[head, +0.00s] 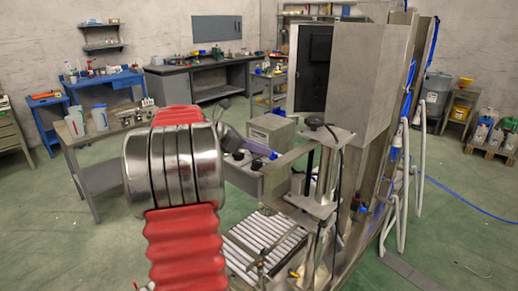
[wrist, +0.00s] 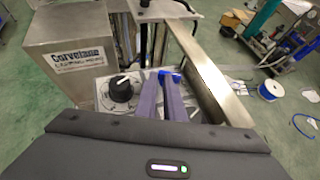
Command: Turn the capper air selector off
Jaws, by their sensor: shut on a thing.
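In the wrist view a black round knob (wrist: 121,90) with a white pointer mark sits on a light metal panel (wrist: 103,100), left of my fingers. My gripper (wrist: 166,80) has its two purple-grey fingers close together, shut on a small blue handle (wrist: 168,75) at their tips. Most of the handle is hidden between the fingers. I cannot read the panel's markings, so I cannot tell which control is the air selector or its setting. In the head view a blue part (head: 273,155) shows near the panel, and my red arm covers the left middle.
A grey box (wrist: 70,55) with a printed label stands left of the knob. A metal bar (wrist: 212,75) runs close on the right. In the head view the tall machine column (head: 365,75) and a roller conveyor (head: 262,240) crowd the area.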

